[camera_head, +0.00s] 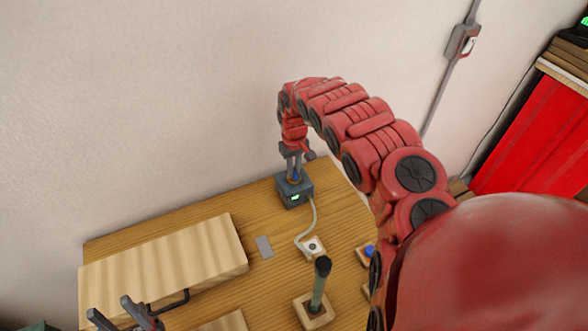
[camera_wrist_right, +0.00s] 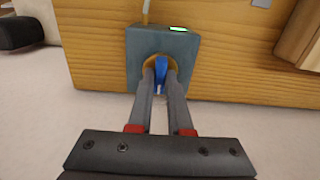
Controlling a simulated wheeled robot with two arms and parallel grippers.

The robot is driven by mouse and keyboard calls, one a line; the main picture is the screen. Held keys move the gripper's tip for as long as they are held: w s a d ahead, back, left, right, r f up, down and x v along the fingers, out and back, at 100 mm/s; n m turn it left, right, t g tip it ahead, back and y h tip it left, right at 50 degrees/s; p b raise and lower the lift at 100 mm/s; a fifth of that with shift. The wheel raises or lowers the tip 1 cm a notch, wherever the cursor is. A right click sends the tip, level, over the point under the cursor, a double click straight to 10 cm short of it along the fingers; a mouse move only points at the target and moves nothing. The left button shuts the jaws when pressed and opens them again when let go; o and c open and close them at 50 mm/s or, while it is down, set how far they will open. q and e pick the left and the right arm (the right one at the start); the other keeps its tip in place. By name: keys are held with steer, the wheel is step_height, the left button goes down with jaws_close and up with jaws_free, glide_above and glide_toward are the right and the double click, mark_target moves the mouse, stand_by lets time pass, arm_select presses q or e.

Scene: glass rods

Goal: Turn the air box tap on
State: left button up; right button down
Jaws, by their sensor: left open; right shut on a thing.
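The air box (camera_head: 294,190) is a small dark grey-blue box at the back edge of the wooden table, with a lit green display. It also shows in the right wrist view (camera_wrist_right: 187,45). Its blue tap (camera_wrist_right: 161,70) sits in a round, brass-coloured recess. My right gripper (camera_wrist_right: 161,66) reaches onto the box, its two fingers on either side of the blue tap and shut on it. In the head view the right gripper (camera_head: 291,168) comes down on the box from above. My left gripper (camera_head: 122,313) is open and empty at the lower left, near the light wooden block.
A pale hose (camera_head: 313,215) runs from the box to a small fitting on a wooden base (camera_head: 313,246).

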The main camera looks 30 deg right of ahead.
steer(key=c, duration=0.8)
jaws_free()
steer(key=shift+c, duration=0.2)
steer(key=shift+r, duration=0.35)
step_height(320, 180, up, 2)
steer(key=shift+w+b, duration=0.1)
steer(key=shift+b, duration=0.45)
step_height(320, 180, up, 15)
steer(key=p, duration=0.1)
steer(key=shift+f, duration=0.15)
